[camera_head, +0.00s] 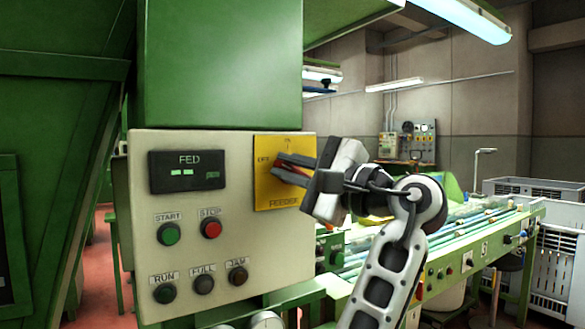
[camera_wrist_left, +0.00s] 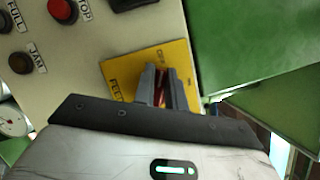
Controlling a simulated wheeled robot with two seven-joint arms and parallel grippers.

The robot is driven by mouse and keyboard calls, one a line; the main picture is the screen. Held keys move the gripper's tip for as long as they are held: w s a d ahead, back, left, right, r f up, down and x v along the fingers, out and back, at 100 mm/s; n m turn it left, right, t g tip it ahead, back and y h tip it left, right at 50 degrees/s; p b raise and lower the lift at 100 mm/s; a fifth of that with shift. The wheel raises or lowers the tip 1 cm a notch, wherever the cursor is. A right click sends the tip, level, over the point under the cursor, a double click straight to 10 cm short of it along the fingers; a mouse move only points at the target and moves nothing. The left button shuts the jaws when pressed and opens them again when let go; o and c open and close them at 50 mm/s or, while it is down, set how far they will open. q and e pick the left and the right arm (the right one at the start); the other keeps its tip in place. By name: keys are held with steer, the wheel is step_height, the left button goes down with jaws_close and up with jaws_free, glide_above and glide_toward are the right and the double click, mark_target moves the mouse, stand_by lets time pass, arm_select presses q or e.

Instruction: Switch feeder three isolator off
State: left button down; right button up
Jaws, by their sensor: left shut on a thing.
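The isolator's yellow plate (camera_head: 286,140) is on the right side of a cream control panel. It reads OFF at its left and FEEDER at its bottom; the number is not readable. My left gripper (camera_head: 279,166) is in front of this plate, shut on the red isolator handle (camera_head: 294,174). In the left wrist view, the dark fingers (camera_wrist_left: 166,90) stand on either side of the red handle (camera_wrist_left: 160,84), over the yellow plate (camera_wrist_left: 118,72). The fingers hide most of the handle, so I cannot tell its exact angle. My right gripper is not in view.
The cream panel (camera_head: 230,260) also carries a FED display (camera_head: 187,171), a green START button (camera_head: 169,234), a red STOP button (camera_head: 211,228) and RUN, FULL and JAM lamps. A green housing (camera_head: 220,60) rises above it. A green conveyor line (camera_head: 445,255) stands at the right.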

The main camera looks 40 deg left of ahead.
arm_select(q)
steer(key=n, duration=0.1)
steer(key=n+h, duration=0.1)
steer(key=n, duration=0.1)
steer(key=shift+s+f+g, duration=0.1)
steer(key=shift+f+g, duration=0.2)
steer(key=shift+f, duration=0.05)
steer(key=shift+f+n+h, duration=0.2)
steer(key=shift+n+h, duration=0.3)
steer(key=shift+n, duration=0.8)
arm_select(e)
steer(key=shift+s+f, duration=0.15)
arm_select(q)
steer(key=c, duration=1.4)
jaws_free()
steer(key=shift+c, duration=0.2)
